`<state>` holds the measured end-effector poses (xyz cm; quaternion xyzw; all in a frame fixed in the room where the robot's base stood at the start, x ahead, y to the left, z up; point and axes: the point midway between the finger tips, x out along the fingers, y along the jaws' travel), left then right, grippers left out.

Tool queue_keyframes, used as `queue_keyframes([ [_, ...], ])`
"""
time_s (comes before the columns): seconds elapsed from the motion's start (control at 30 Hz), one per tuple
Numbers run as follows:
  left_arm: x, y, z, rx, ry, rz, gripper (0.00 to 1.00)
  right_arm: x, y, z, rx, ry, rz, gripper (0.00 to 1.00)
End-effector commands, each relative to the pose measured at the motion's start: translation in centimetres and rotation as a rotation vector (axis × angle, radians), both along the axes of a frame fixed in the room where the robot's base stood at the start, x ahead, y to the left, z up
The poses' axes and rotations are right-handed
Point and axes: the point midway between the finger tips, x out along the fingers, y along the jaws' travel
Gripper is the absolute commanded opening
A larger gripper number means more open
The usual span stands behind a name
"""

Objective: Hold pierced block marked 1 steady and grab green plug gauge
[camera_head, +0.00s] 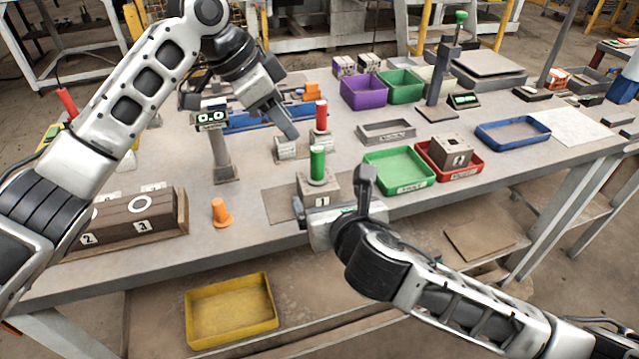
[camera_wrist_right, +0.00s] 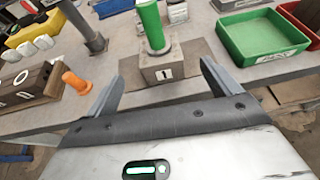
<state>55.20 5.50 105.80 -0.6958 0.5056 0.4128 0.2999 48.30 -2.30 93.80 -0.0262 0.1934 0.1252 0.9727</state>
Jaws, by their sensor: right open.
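The grey pierced block marked 1 (camera_head: 312,189) sits on a flat plate near the table's front edge. It also shows in the right wrist view (camera_wrist_right: 169,72). The green plug gauge (camera_head: 317,163) stands upright in its top, and in the right wrist view (camera_wrist_right: 151,24) its top is cut off. My right gripper (camera_head: 333,197) is open and empty on the near side of the block. In the right wrist view, its fingers (camera_wrist_right: 163,75) point towards the block, apart on either side. My left gripper (camera_head: 287,130) hangs above and behind the block; its finger opening is unclear.
A red plug gauge (camera_head: 321,115) stands behind the block. A green tray (camera_head: 399,170) and a red tray (camera_head: 462,172) lie to the right. A digital display post (camera_head: 221,150) stands left.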

Motion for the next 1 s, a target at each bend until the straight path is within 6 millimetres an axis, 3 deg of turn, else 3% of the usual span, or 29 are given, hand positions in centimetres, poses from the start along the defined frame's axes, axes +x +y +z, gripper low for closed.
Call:
queue_keyframes([
  [0.3,0.0,0.0,0.0,0.000,0.000,0.000,0.36,5.6,1.5,-2.3,0.001,0.000,-0.002,0.89],
  [0.5,0.0,0.0,0.0,0.000,0.000,0.000,0.36,7.9,2.1,-3.3,0.003,0.001,0.000,0.89],
  [0.93,0.0,0.0,0.0,0.000,0.000,0.000,0.36,8.6,2.3,-3.7,0.003,0.001,0.001,0.89],
  [1.0,0.0,0.0,0.0,0.000,0.000,0.000,0.36,8.6,2.3,-3.7,0.002,0.001,0.000,0.72],
])
